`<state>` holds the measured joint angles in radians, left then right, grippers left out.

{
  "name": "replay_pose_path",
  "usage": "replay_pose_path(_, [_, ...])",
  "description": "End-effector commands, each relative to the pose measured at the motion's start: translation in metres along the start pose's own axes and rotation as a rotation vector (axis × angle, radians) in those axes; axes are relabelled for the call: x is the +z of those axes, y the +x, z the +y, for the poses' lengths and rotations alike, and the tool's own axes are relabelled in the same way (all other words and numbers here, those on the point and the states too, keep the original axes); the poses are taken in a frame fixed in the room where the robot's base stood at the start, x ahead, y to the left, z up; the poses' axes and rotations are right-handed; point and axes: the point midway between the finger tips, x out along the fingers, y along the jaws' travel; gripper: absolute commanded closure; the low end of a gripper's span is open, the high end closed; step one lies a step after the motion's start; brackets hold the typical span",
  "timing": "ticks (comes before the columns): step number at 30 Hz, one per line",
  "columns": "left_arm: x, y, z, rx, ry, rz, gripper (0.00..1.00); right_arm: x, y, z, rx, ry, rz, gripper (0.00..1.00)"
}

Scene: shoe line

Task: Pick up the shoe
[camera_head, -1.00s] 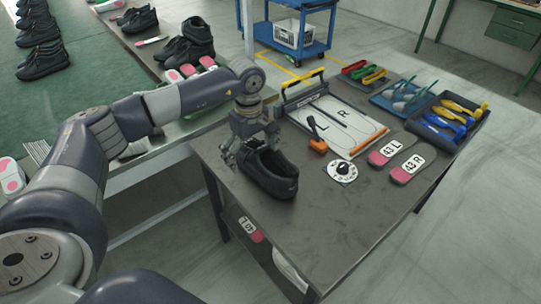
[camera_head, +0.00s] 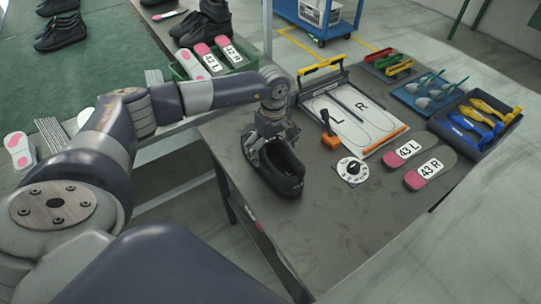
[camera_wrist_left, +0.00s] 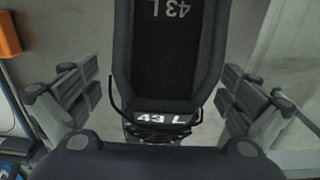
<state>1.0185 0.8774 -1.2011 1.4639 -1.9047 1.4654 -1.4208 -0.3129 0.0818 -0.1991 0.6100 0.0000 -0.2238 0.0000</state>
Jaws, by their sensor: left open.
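A single black shoe (camera_head: 279,172) stands upright on the dark table near its left edge. In the left wrist view the shoe (camera_wrist_left: 172,70) shows its open collar, with "43 L" on the insole and on a tag at the near end. My left gripper (camera_head: 268,143) is at the shoe's far-left end. In the left wrist view my left gripper (camera_wrist_left: 158,100) is open, one finger on each side of the shoe, with visible gaps to it. My right gripper is not in view.
The front part is clear.

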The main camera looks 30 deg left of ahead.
Motion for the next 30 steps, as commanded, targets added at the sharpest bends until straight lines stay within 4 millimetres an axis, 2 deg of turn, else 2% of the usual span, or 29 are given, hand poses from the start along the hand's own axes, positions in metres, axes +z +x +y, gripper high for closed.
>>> replay_pose_path(2, [0.003,0.011,-0.004,-0.006,0.0,-0.001,0.0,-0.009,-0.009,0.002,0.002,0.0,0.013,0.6])
replay_pose_path(7, [0.002,0.031,-0.003,-0.002,-0.002,0.0,0.0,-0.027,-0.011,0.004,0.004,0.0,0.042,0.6])
replay_pose_path(15, [0.002,0.035,-0.003,0.0,-0.001,0.0,0.0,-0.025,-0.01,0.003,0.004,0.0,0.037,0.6])
replay_pose_path(21, [0.002,0.035,-0.003,-0.001,-0.001,0.0,0.45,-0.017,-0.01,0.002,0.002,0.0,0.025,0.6])
replay_pose_path(23, [0.002,0.035,-0.003,-0.002,-0.001,0.0,0.57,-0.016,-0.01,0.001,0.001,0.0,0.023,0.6])
replay_pose_path(30, [0.002,0.036,-0.004,-0.003,0.0,0.0,0.57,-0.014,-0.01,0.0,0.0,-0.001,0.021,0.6])
